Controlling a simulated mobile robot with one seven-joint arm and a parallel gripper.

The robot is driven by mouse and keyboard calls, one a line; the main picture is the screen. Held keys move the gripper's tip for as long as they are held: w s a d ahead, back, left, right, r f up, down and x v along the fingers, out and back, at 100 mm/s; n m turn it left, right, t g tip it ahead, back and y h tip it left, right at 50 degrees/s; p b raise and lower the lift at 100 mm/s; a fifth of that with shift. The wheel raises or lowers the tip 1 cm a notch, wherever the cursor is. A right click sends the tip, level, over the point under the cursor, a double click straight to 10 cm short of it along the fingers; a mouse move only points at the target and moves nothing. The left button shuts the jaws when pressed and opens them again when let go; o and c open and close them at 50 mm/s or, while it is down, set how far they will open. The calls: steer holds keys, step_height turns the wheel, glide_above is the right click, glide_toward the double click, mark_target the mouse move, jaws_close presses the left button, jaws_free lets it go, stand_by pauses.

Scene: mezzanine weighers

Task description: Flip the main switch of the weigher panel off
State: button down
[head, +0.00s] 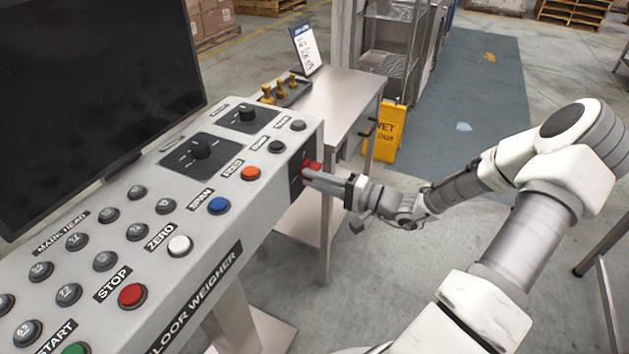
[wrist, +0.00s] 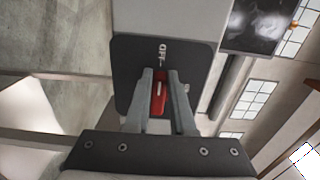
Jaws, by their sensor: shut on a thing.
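The weigher panel (head: 215,190) is a grey sloped console marked "FLOOR WEIGHER", with buttons and two knobs on top. Its main switch is a red handle (head: 312,168) on a dark plate on the right end face. In the wrist view the red switch handle (wrist: 159,97) sits between my fingers, and the dark plate (wrist: 135,60) carries the word "OFF" beyond the fingertips. My gripper (head: 316,179) reaches the end face from the right and is shut on the red handle. The fingers (wrist: 160,85) partly hide the handle and the lower plate, so its exact position is hard to tell.
A metal table (head: 335,103) with a tray of yellow-handled items (head: 290,90) and a sign (head: 305,47) stands behind the panel. A yellow wet-floor sign (head: 385,130) stands on the floor beyond. A large dark screen (head: 95,80) rises at left.

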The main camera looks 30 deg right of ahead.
stand_by(0.3)
steer(key=c, duration=0.8)
jaws_free()
steer(key=shift+o, duration=0.2)
steer(key=p+v, duration=0.1)
steer(key=v, duration=1.6)
steer(key=shift+s+d, duration=0.2)
steer(key=shift+s, duration=0.05)
